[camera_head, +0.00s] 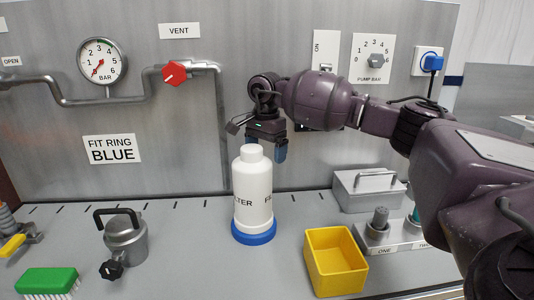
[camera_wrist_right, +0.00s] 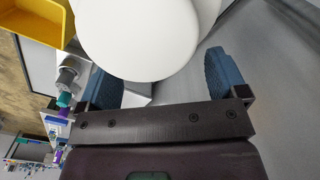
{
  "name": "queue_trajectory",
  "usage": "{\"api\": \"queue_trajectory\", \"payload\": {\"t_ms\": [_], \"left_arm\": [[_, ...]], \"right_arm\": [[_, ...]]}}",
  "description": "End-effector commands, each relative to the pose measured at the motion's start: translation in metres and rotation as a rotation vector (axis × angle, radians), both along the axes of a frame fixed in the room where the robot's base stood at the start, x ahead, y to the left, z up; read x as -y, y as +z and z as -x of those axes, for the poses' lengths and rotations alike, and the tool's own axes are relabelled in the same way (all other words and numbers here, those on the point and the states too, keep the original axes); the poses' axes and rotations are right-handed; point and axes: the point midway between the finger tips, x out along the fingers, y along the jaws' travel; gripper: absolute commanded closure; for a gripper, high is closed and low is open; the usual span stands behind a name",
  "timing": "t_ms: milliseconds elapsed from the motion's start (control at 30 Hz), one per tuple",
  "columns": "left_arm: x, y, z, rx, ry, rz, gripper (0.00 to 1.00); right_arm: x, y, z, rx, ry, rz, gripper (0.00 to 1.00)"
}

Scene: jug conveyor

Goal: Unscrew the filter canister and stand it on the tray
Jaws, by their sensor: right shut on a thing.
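The white filter canister (camera_head: 252,185) stands upright at the middle of the bench, its lettering partly turned out of sight. Its foot sits in a blue ring (camera_head: 254,235). I cannot tell whether it is screwed in there. My right gripper (camera_head: 266,149) is at the canister's upper part, reaching down from behind it. One blue fingertip shows right of the neck; the other is mostly hidden. In the right wrist view the white canister (camera_wrist_right: 140,40) fills the space between the two blue fingers, which are shut on it. My left gripper is out of view. I cannot make out a plain tray.
A yellow bin (camera_head: 335,262) stands right of the canister. Behind it are a grey lidded box (camera_head: 367,190) and a holder marked ONE (camera_head: 386,250). A grey handled pot (camera_head: 125,240) and green brush (camera_head: 47,281) are left. A pipe with a red valve (camera_head: 174,74) runs along the wall.

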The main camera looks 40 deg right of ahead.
Motion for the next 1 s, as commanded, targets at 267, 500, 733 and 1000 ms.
{"api": "queue_trajectory", "payload": {"t_ms": [267,500,733,1000], "left_arm": [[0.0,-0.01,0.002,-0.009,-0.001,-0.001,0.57],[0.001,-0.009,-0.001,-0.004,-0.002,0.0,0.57],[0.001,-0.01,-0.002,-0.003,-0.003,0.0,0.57],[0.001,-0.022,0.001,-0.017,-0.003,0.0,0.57]], "right_arm": [[-0.002,-0.001,-0.006,-0.001,0.105,-0.002,0.51],[-0.002,0.0,-0.006,0.0,0.118,-0.002,0.51],[-0.002,-0.001,-0.007,-0.001,0.139,-0.002,0.51],[-0.006,-0.001,-0.014,0.0,0.262,-0.002,0.51]]}}
